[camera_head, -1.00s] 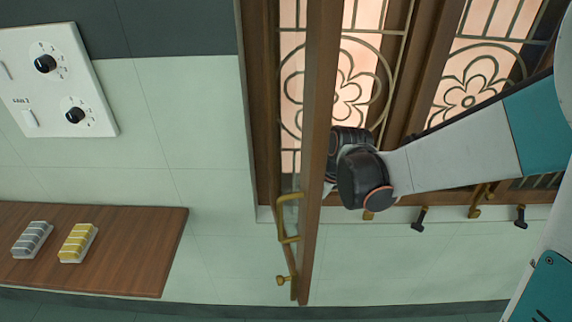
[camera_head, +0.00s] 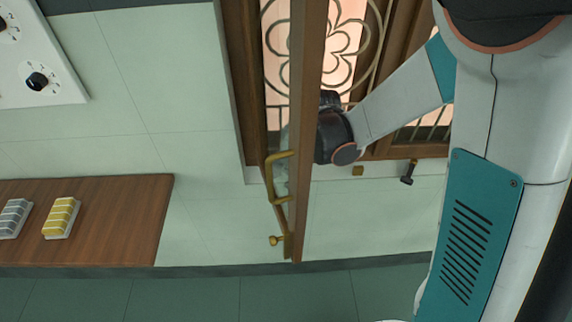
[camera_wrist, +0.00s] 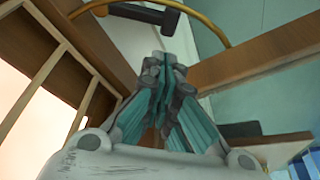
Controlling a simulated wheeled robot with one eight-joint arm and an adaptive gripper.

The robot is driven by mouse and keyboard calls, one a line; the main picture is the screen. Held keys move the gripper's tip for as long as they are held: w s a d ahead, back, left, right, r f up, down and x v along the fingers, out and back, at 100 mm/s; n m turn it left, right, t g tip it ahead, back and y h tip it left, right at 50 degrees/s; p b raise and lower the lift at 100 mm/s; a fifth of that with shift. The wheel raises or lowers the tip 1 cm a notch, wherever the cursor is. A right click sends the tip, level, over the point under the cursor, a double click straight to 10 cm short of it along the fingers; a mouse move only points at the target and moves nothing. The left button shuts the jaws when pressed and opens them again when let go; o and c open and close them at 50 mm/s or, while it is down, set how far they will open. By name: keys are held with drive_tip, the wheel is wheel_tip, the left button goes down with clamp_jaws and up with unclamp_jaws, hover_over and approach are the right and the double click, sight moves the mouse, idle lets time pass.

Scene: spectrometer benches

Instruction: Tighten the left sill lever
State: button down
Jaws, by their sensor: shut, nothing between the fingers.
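I cannot tell for certain which is the left sill lever. In the wrist view, my gripper (camera_wrist: 167,62) has its fingertips together, with nothing between them. A dark T-shaped piece (camera_wrist: 150,14) lies beyond the fingertips, apart from them; I cannot tell whether it is the lever. In the head view, my gripper is mostly hidden by the sash.
The open wooden sash (camera_head: 305,120) with its brass handle (camera_head: 270,178) juts out edge-on beside my wrist. A wooden shelf (camera_head: 110,225) with a yellow block (camera_head: 61,217) and a grey block (camera_head: 12,218) is at left. A white dial panel (camera_head: 50,60) is above it.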

drive_tip(key=b+x, duration=0.2)
drive_tip(key=x, duration=0.5)
idle(0.4)
